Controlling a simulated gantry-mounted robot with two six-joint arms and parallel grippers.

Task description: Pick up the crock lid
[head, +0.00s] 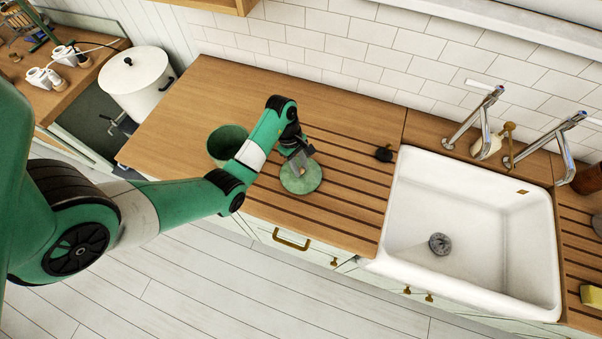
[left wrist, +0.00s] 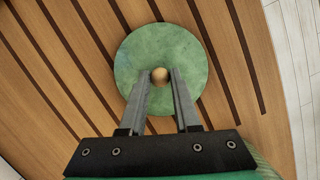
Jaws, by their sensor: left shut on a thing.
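The crock lid (head: 300,180) is a round green disc on the grooved wooden drainboard, left of the sink. In the left wrist view the lid (left wrist: 140,60) shows from above with a small round wooden knob (left wrist: 160,75) at its middle. My left gripper (head: 300,169) is over the lid, and in the left wrist view its two fingertips (left wrist: 160,79) are closed on the knob, one on each side. I cannot tell whether the lid is lifted off the board. The green crock (head: 227,144) stands upright just left of the lid, partly behind my arm. My right gripper does not show.
A white sink (head: 470,220) with two taps lies to the right. A white lidded pot (head: 137,80) stands at the far left. The counter behind the crock is clear.

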